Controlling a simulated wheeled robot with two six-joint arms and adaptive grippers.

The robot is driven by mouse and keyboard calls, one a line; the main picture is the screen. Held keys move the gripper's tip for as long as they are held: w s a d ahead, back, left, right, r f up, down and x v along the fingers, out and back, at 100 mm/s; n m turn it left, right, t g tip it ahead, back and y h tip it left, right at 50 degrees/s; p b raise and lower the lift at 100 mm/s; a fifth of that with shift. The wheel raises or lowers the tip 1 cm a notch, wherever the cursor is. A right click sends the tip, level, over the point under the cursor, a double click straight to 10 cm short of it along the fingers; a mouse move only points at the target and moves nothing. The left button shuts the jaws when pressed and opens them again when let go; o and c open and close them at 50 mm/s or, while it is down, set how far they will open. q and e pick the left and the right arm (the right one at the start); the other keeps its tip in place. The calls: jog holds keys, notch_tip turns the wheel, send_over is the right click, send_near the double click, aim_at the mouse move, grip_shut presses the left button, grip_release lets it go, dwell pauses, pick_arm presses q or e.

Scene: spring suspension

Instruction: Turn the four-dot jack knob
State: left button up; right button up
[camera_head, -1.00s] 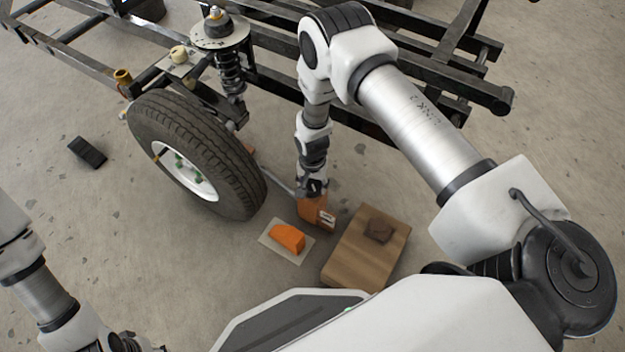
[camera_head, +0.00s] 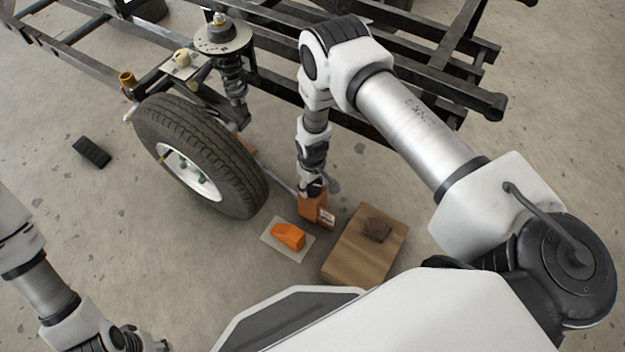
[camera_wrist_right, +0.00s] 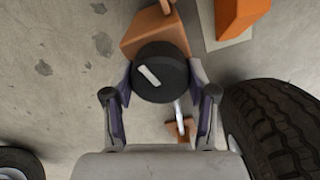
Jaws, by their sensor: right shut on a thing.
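The orange jack (camera_head: 309,208) stands on the floor beside the wheel, with a small white label on its side; I cannot read dots on it. In the right wrist view, its round black knob (camera_wrist_right: 158,72) with a white bar mark sits on the orange jack body (camera_wrist_right: 155,30). My right gripper (camera_wrist_right: 160,88) has a finger on each side of the knob and is shut on it. In the head view my right gripper (camera_head: 312,187) points down onto the jack, hiding the knob. My left gripper (camera_head: 135,342) is at the bottom left edge, its fingers unclear.
An orange wedge (camera_head: 288,236) on a pale sheet lies in front of the jack. A cardboard box (camera_head: 352,258) with a brown lump stands at right. The wheel (camera_head: 190,150), spring strut (camera_head: 232,75) and black frame (camera_head: 410,60) are behind. A black block (camera_head: 91,152) lies far left.

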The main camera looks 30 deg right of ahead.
jog(key=n, duration=0.3)
jog(key=shift+n, duration=0.4)
jog(key=n, duration=0.3)
jog(key=shift+n+p, duration=0.3)
jog(key=shift+p, duration=0.1)
jog(key=n, duration=0.3)
jog(key=shift+n, duration=2.4)
jog(key=o, duration=1.2)
jog(key=shift+c, duration=0.2)
